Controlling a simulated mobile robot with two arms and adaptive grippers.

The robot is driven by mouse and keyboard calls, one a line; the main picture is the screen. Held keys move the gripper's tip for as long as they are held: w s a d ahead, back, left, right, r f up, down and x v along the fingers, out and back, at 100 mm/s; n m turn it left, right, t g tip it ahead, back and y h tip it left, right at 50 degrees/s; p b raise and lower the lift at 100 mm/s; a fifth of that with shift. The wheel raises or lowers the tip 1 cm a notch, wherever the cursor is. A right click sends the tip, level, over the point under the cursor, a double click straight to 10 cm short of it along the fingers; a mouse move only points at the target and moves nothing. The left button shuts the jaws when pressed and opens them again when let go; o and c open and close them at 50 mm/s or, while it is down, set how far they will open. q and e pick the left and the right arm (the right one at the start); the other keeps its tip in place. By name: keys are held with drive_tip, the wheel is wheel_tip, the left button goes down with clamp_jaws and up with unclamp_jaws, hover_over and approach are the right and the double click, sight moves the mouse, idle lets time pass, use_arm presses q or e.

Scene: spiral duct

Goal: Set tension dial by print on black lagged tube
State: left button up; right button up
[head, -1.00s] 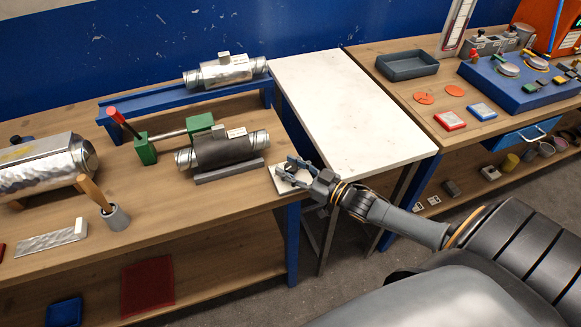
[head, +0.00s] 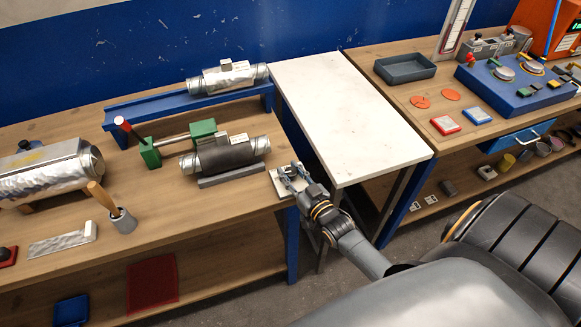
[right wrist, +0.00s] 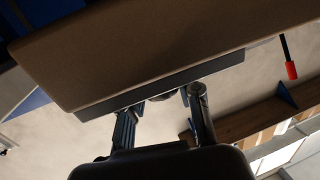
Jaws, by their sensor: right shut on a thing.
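The black lagged tube (head: 224,157) has bare metal ends and lies on a grey rest on the left bench. A small white label (head: 238,138) stands on top of it; its print is too small to read. A pale plate (head: 277,192) sits at the bench's front right corner, in front of the tube's right end. My right gripper (head: 291,176) is over this plate, shut on a small dial-like part mostly hidden by the fingers. In the right wrist view a dark rounded piece (right wrist: 163,96) shows between the fingers. My left gripper is not in view.
A silver tube (head: 215,83) lies on a blue rail behind. A green clamp with a red handle (head: 120,122) stands left of the black tube. A white-topped table (head: 345,110) is clear on the right.

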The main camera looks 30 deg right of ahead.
drive_tip(key=shift+m+g+h+p, duration=0.4)
drive_tip(key=shift+m+h, duration=1.2)
drive_tip(key=shift+h, duration=1.1)
drive_tip(key=o, duration=1.2)
drive_tip(key=shift+c, duration=0.2)
drive_tip(key=shift+y, duration=0.4)
